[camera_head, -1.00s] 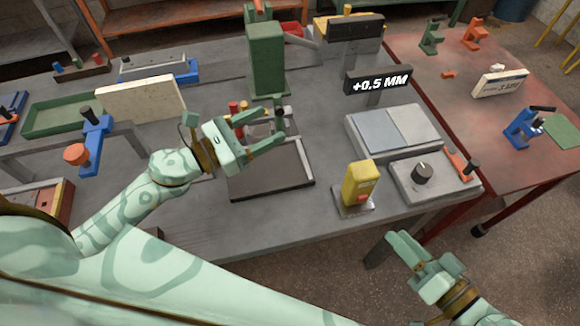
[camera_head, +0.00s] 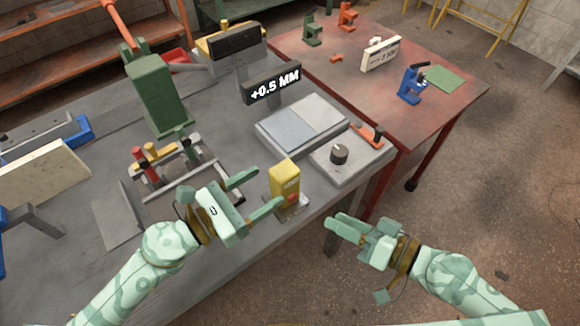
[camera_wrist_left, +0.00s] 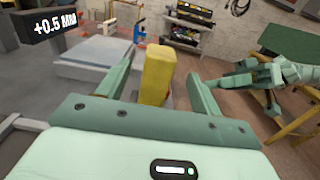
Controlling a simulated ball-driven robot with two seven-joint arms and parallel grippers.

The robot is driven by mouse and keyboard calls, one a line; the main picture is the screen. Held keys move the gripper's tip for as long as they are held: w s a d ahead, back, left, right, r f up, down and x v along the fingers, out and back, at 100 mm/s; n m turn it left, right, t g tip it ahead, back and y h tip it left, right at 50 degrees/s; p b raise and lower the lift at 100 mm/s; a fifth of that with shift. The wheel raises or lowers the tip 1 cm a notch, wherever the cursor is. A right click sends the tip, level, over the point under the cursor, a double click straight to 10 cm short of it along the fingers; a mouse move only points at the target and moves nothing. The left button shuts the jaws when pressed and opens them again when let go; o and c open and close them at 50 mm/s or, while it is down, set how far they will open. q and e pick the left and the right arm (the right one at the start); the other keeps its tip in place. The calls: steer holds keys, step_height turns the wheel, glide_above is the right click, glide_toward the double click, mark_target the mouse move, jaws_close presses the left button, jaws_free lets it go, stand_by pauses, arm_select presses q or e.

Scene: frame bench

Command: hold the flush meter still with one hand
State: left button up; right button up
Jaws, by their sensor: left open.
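A yellow block-shaped device (camera_head: 284,178) with a red button, seemingly the flush meter, stands upright on a small grey base near the bench's front edge. My left gripper (camera_head: 266,191) is open just left of it, with its fingers pointing towards it. In the left wrist view the yellow device (camera_wrist_left: 157,72) appears between the two spread fingers, with gaps on both sides. No grip on it shows. My right gripper (camera_head: 338,229) is off the bench's front edge, right of the device; its finger gap is unclear. It also shows in the left wrist view (camera_wrist_left: 240,76).
A sign (camera_head: 272,84) reads +0.5 MM behind a grey two-part plate (camera_head: 300,124). A knob box (camera_head: 350,160) stands right of the device. A green press (camera_head: 156,95) and a dark frame with clamps (camera_head: 172,165) stand left. A red table (camera_head: 420,60) adjoins the bench.

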mark_target(292, 169)
arm_select(q)
steer(key=x, duration=0.8)
steer(key=shift+w+d, duration=0.1)
steer(key=shift+d, duration=0.05)
steer(key=c, duration=1.1)
steer(key=shift+c, duration=0.2)
